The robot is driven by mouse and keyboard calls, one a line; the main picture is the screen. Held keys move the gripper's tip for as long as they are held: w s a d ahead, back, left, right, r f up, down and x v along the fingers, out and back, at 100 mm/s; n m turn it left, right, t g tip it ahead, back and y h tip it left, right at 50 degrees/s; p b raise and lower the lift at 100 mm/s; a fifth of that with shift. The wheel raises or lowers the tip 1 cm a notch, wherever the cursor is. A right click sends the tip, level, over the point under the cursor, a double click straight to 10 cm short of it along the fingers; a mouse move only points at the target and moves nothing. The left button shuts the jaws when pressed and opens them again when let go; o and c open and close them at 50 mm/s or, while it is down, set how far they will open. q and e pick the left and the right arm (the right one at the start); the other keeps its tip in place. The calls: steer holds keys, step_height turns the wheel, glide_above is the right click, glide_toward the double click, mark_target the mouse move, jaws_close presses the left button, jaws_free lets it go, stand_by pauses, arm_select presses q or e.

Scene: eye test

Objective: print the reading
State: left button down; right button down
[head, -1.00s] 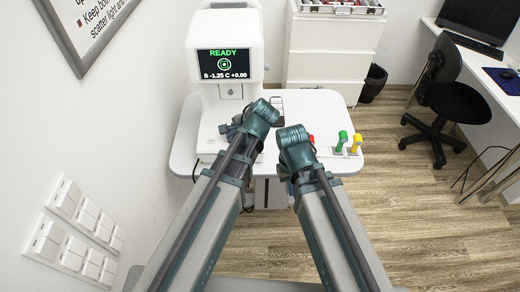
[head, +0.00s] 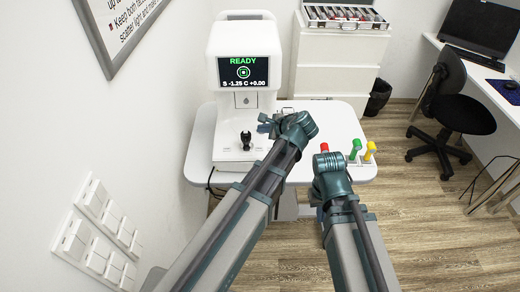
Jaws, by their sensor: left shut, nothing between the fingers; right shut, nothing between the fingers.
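The white eye-test machine (head: 243,105) stands on a white table (head: 205,150). Its screen (head: 243,72) reads READY in green, with a ring target and "S -1.25 C +0.00" below. A black joystick (head: 246,140) stands upright on its base. My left gripper (head: 266,124) is shut and empty, just right of the joystick and apart from it in the picture. My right gripper (head: 318,208) is low at the table's front edge; its fingers are mostly hidden by its own wrist. A red knob (head: 324,147), a green knob (head: 355,148) and a yellow knob (head: 370,150) stand at the table's right.
A white drawer cabinet (head: 335,62) with a tray of lenses (head: 345,17) stands behind. A black bin (head: 378,98), an office chair (head: 455,110) and a desk (head: 490,85) are at right. Switch panels (head: 98,230) line the left wall.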

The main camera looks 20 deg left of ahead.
arm_select(q)
steer(key=shift+w+a+f+b, duration=0.1)
steer(key=shift+w+f+b, duration=0.1)
steer(key=shift+f+b, duration=1.25)
steer(key=shift+w+a+f+b, duration=0.1)
steer(key=shift+w+f+b, duration=0.1)
steer(key=shift+f+b, duration=1.15)
steer(key=shift+w+f+b, duration=0.2)
steer(key=shift+f+b, duration=1.15)
steer(key=shift+f, duration=0.15)
steer(key=shift+f, duration=0.1)
steer(key=shift+f+b, duration=0.3)
steer(key=shift+b, duration=0.1)
steer(key=shift+w+f+b, duration=0.1)
steer(key=shift+f+b, duration=0.2)
steer(key=shift+b, duration=0.05)
steer(key=shift+r, duration=0.15)
steer(key=shift+r+p, duration=0.6)
steer(key=shift+p, duration=0.2)
steer(key=shift+r, duration=0.1)
steer(key=r+p, duration=0.3)
steer(key=s+r+p, duration=0.1)
steer(key=r+p, duration=0.1)
steer(key=shift+d, duration=0.1)
steer(key=shift+f, duration=0.15)
